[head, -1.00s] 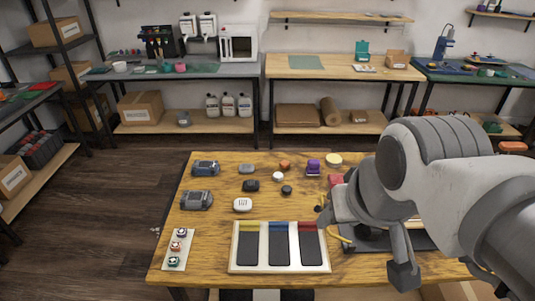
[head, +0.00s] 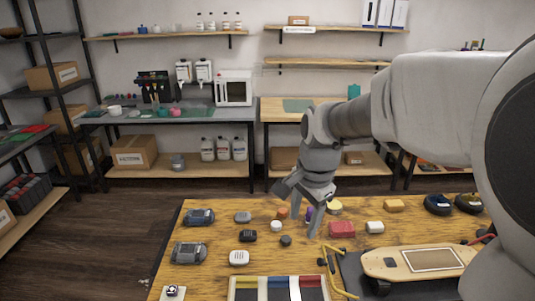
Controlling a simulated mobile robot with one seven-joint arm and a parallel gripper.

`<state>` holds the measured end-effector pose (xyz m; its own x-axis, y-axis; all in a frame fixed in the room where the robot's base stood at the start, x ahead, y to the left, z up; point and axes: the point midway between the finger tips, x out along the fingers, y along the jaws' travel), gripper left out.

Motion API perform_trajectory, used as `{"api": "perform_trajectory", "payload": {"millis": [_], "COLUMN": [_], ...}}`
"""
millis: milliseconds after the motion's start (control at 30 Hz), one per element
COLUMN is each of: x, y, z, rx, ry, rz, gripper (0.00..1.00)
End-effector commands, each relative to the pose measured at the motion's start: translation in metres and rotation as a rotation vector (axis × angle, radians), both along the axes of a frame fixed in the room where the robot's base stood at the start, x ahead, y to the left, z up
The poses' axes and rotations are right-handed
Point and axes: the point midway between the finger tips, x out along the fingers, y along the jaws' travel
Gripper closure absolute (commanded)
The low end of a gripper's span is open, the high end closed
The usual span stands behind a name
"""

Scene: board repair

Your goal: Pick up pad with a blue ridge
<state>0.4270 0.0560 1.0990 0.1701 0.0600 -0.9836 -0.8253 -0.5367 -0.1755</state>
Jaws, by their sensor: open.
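The pad with a blue ridge (head: 278,283) is the middle one of three dark pads in a pale tray (head: 232,292) at the bottom edge of the head view. Most of the pad is cut off by the frame. A pad with a yellow ridge (head: 248,283) lies left of it and one with a red ridge (head: 310,281) lies right of it. My gripper (head: 304,223) points down, open and apparently empty, over the far middle of the wooden table. It is beyond the tray and well apart from the blue-ridged pad.
A purple item (head: 309,214) shows behind my fingers. A red block (head: 341,229) and several small parts lie nearby. Two grey devices (head: 189,253) sit at left. A skateboard-like board (head: 420,262) and a yellow-handled tool (head: 341,282) are right of the tray.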

Motion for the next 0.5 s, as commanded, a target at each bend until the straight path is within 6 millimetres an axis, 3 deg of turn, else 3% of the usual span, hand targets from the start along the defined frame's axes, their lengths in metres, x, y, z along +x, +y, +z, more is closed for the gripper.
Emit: {"api": "perform_trajectory", "payload": {"millis": [33, 200, 400, 500], "x": [0.013, 0.049, 0.072, 0.078], "y": [0.007, 0.026, 0.043, 0.047], "z": [-0.017, -0.064, -0.108, -0.12], "rx": [0.004, 0.01, -0.003, -0.008], "ry": [0.034, 0.112, 0.167, 0.178], "rz": [-0.062, -0.292, -0.486, -0.54], "gripper": [0.43, 0.43, 0.43, 0.43]}}
